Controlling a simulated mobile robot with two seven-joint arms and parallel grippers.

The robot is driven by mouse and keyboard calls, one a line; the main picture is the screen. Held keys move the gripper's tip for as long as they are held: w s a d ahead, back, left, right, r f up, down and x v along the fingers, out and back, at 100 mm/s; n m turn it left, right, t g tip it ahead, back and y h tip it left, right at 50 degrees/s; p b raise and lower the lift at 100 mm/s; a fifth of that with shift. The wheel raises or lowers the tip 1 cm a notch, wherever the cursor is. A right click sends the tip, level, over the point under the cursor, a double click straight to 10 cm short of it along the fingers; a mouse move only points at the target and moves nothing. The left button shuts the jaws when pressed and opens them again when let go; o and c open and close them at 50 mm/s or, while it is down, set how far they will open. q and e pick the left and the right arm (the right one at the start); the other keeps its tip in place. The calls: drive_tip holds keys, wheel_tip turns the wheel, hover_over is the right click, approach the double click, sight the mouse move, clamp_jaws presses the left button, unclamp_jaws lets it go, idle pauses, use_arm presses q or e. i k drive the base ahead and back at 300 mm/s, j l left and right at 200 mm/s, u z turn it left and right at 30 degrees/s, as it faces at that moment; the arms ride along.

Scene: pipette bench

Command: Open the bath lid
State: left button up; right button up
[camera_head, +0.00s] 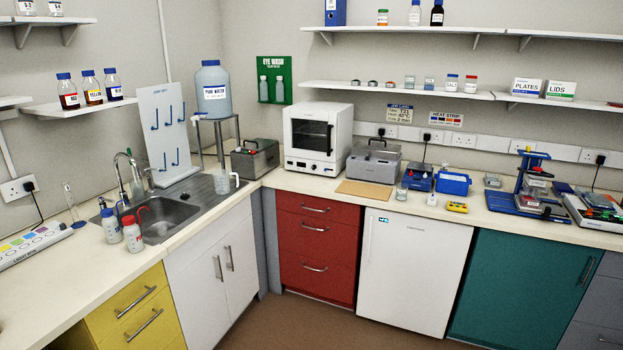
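A silver-grey box-shaped bath (374,161) stands on the back counter, right of the white oven. Its top looks closed, with a dark handle on the lid (376,147). A darker grey box (255,158) with a handle and a small red part stands in the corner left of the oven; I cannot tell whether it is also a bath. Neither of my grippers is in view.
A brown board (364,189) lies in front of the bath. A glass beaker (401,192), a blue device (419,178) and a blue box (453,182) stand to its right. The white oven (317,136) is close on its left. A shelf (400,90) runs above.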

sight(258, 141)
drive_tip(key=i+u, duration=0.2)
drive_tip(key=i, duration=0.3)
drive_tip(key=i+l+u, duration=0.15)
drive_tip(key=i, duration=0.3)
drive_tip(key=i+l+u, duration=0.2)
drive_tip(key=i, duration=0.3)
drive_tip(key=i+l+u, duration=0.15)
drive_tip(key=u, duration=0.2)
drive_tip(key=i+l+u, duration=0.55)
drive_tip(key=u, duration=0.2)
drive_tip(key=i+l+u, duration=0.25)
drive_tip(key=l, duration=0.15)
drive_tip(key=i+l+u, duration=0.1)
drive_tip(key=l+u, duration=0.15)
drive_tip(key=l, duration=0.1)
